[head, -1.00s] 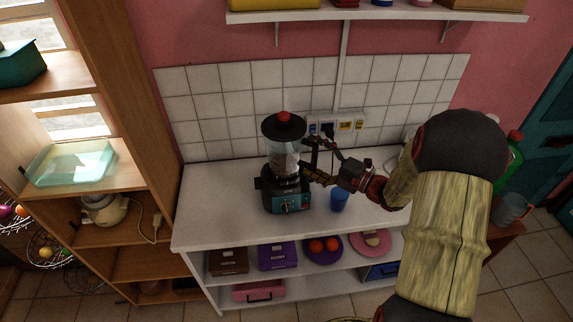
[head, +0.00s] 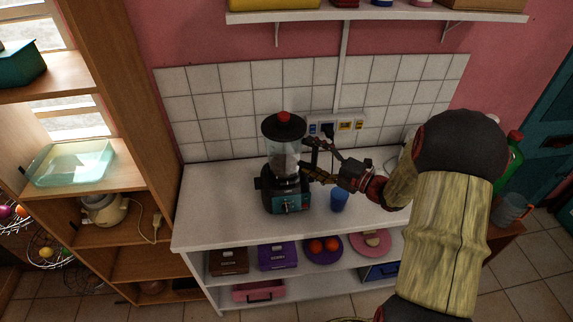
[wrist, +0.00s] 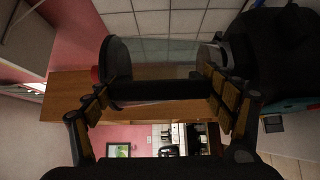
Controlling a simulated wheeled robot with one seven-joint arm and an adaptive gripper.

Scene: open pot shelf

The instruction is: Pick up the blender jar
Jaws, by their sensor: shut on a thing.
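The blender jar (head: 284,161) is clear, with a black lid and a red knob, and stands upright on its dark blender base (head: 287,195) on the white counter. My gripper (head: 318,163) reaches in from the right at jar height and is shut on the jar at its handle side. In the wrist view the jar (wrist: 165,62) lies sideways, lid to the left and base to the right. Its black handle (wrist: 160,90) spans the space between the two fingers of my gripper (wrist: 163,97). The exact finger contact is partly hidden.
A blue cup (head: 339,200) stands on the counter just below my gripper. Wall sockets (head: 335,126) are behind it. A white wall shelf (head: 375,14) hangs above. A wooden shelf unit (head: 140,140) stands left. The counter (head: 215,205) is clear left of the blender.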

